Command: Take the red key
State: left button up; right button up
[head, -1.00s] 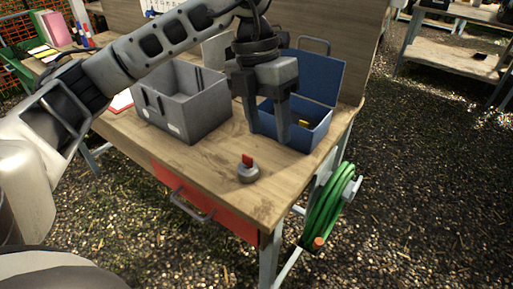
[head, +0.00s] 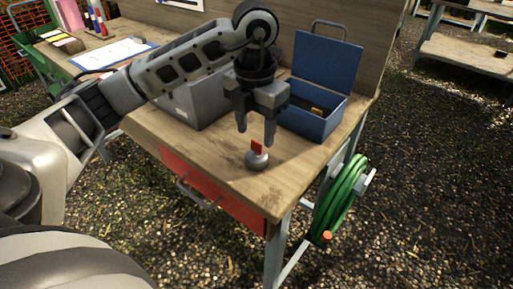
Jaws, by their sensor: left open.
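The red key (head: 257,147) stands upright in a small round grey base (head: 257,161) near the front of the wooden workbench. My left gripper (head: 256,138) hangs above it, pointing down, with its two fingers apart. The fingertips are close to the top of the key, and the key shows between and just below them. I cannot tell whether either finger touches it. My right gripper does not show.
An open blue box (head: 309,119) with its lid up stands right of the gripper. A grey bin (head: 192,104) stands to the left, partly behind my arm. A red drawer (head: 213,190) is under the bench top (head: 300,172). A green hose reel (head: 341,198) hangs at the right side.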

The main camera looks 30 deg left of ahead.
aim_at(256, 141)
pick_arm(q)
notch_tip(256, 141, down, 4)
jog(key=shift+w+f, duration=0.1)
jog(key=shift+f, duration=0.05)
grip_shut()
dwell(0.3)
